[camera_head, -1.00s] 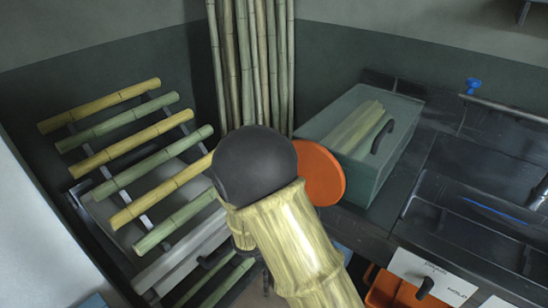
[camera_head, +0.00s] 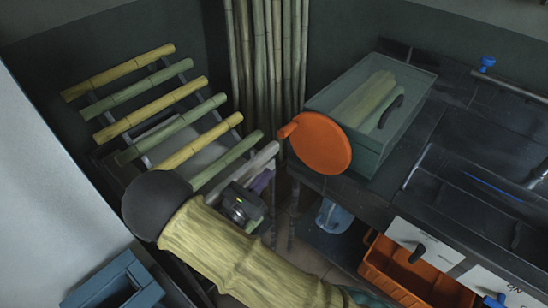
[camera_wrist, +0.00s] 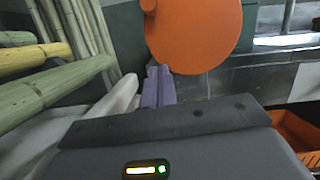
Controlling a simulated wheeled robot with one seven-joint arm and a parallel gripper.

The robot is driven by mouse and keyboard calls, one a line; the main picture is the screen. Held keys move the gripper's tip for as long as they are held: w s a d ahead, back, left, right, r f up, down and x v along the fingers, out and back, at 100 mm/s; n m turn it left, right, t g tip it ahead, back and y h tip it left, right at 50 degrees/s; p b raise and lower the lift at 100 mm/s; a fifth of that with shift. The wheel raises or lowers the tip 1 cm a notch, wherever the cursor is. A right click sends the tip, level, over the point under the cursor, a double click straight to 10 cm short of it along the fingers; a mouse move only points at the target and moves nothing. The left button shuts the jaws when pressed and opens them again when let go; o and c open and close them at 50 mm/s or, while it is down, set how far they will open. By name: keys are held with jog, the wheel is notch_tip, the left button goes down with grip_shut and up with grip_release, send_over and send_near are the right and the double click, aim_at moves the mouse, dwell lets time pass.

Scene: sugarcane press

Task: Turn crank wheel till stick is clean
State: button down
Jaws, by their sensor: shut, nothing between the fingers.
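The orange crank wheel (camera_head: 322,146) is mounted on the near left side of a clear green press box (camera_head: 375,150). Its small handle knob (camera_head: 289,130) points to the upper left. Pale green cane (camera_head: 362,98) lies inside the box. In the wrist view the wheel (camera_wrist: 195,35) fills the upper middle, with its knob at the top left. My gripper (camera_head: 262,181) is below and left of the wheel, apart from it. Its purple fingers, also in the wrist view (camera_wrist: 158,86), are together and empty.
A rack of green and yellow canes (camera_head: 160,110) stands at the left, close to my arm. Tall canes (camera_head: 268,60) lean in the back corner. A dark counter (camera_head: 460,150) runs right of the box. An orange drawer (camera_head: 405,272) stands open below it.

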jog(key=x, duration=1)
jog(key=r, duration=0.2)
jog(key=shift+s+a+r, duration=0.1)
jog(key=shift+a+r, duration=0.2)
jog(key=shift+r, duration=0.6)
